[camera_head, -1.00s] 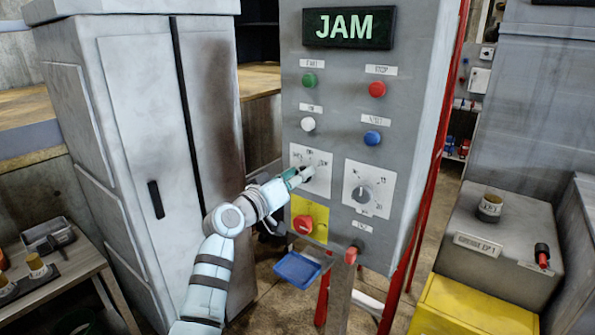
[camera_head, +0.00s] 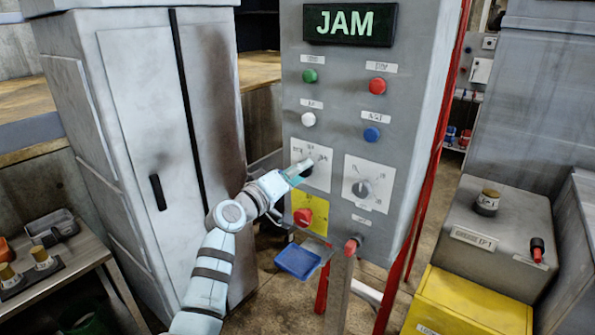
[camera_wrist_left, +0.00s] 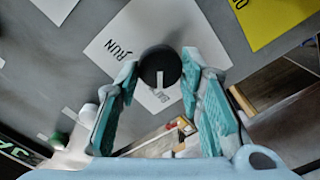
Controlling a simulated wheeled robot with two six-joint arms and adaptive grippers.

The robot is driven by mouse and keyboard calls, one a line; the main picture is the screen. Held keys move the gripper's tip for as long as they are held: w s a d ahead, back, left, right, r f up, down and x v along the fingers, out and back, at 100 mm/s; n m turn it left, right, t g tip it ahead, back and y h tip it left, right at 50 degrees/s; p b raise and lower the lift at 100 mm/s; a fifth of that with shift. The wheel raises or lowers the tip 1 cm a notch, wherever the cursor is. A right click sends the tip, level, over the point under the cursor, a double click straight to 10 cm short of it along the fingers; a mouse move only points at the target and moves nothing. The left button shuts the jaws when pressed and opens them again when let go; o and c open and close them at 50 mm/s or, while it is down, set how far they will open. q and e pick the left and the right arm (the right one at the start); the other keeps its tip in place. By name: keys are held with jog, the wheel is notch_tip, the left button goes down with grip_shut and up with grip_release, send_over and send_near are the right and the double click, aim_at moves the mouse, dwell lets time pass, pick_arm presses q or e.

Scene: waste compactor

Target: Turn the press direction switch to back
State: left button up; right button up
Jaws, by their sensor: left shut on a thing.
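The press direction switch is a round black knob (camera_wrist_left: 161,66) with a white pointer line, on a white label plate (camera_head: 322,178) on the grey control panel. In the left wrist view "RUN" is printed on the plate to the left of the knob. The pointer line points down in that view, toward another label that is partly hidden and hard to read. My left gripper (camera_head: 301,170) reaches the plate from the left, its teal fingers on either side of the knob and shut on it; they also show in the left wrist view (camera_wrist_left: 158,76). My right gripper is out of view.
The panel's lit display (camera_head: 349,25) reads JAM. A second dial (camera_head: 361,188) is to the right, and a red knob on a yellow plate (camera_head: 304,216) is just below. A blue tray (camera_head: 298,261) sits under the panel. A grey cabinet (camera_head: 150,130) stands left of the arm.

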pick_arm(q)
jog(key=o, duration=1.1)
jog(key=shift+a, duration=0.1)
jog(key=v, duration=1.2)
